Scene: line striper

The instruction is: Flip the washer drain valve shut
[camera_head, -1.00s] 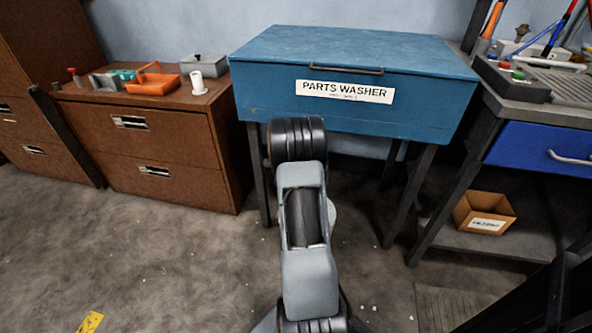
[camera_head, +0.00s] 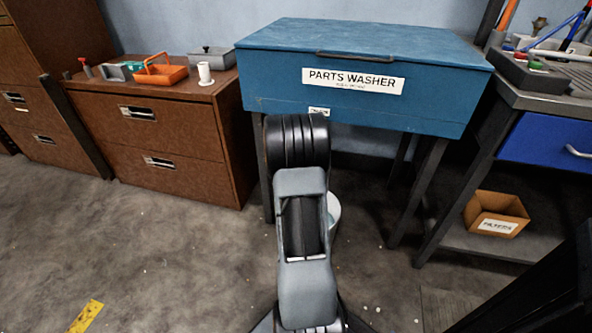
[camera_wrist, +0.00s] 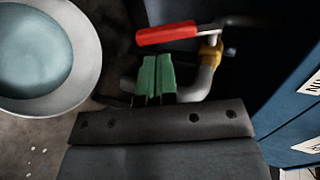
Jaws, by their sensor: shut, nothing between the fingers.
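The drain valve shows in the wrist view as a red lever handle (camera_wrist: 167,34) lying nearly level, joined at its right end to a brass valve body (camera_wrist: 211,49) on a grey bent pipe (camera_wrist: 203,84). My gripper (camera_wrist: 157,62) has green fingertips, shut together and empty. In that view the tips are just below the red handle and left of the pipe; I cannot tell whether they touch the handle. The blue parts washer (camera_head: 360,75) stands ahead in the head view. There my arm hides the valve and gripper.
A white bucket holding bluish liquid has its rim (camera_wrist: 92,85) left of my gripper. A brown cabinet (camera_head: 165,150) stands left of the washer. A workbench with a blue drawer (camera_head: 545,143) and a cardboard box (camera_head: 497,215) stands right. Open floor lies front left.

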